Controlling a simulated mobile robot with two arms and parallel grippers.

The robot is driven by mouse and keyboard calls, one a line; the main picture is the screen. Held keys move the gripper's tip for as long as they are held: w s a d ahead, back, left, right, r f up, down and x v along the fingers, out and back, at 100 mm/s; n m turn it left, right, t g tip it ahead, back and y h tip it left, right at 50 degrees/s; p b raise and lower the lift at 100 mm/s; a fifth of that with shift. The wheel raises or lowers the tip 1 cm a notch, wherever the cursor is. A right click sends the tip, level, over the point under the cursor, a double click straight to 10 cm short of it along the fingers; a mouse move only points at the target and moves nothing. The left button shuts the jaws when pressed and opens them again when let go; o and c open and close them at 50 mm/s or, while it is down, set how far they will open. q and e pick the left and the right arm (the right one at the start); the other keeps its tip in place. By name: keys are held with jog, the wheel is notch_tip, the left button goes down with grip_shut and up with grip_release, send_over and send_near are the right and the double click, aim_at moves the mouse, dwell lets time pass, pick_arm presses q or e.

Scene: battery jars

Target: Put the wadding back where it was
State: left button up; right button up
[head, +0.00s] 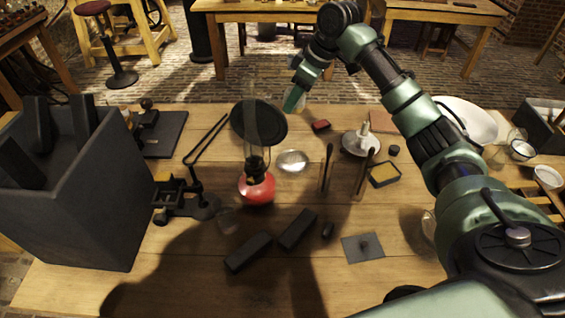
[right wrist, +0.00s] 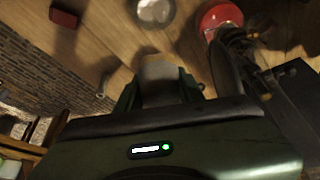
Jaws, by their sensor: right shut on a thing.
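My right gripper (head: 294,100) hangs over the far edge of the workbench, fingers pointing down. It is shut on a pale, off-white piece that looks like the wadding. In the right wrist view the wadding (right wrist: 160,68) shows between the two fingers of the gripper (right wrist: 160,88), clear of other things. Its lower end is hard to make out. My left gripper is not in view. Where the wadding was before cannot be told from these frames.
Near the gripper are a red lamp (head: 257,188) with a black disc (head: 259,121), a glass dish (head: 292,161) and a red box (head: 320,126). A dark open crate (head: 75,200) stands left. Dark blocks (head: 297,230) lie in front.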

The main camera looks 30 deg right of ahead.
jog(key=shift+s+f, duration=0.1)
jog(key=shift+f, duration=0.15)
notch_tip(320, 180, down, 5)
send_over(289, 161)
jog(key=s, duration=0.1)
jog(key=f, duration=1)
jog(key=shift+s+d+p, duration=0.15)
jog(key=shift+d+p, duration=0.2)
jog(key=shift+p, duration=0.05)
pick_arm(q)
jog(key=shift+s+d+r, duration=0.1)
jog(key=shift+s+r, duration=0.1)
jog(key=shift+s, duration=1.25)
pick_arm(e)
jog(key=shift+f, duration=2.3)
jog(key=shift+f, duration=0.1)
jog(key=o, duration=0.9)
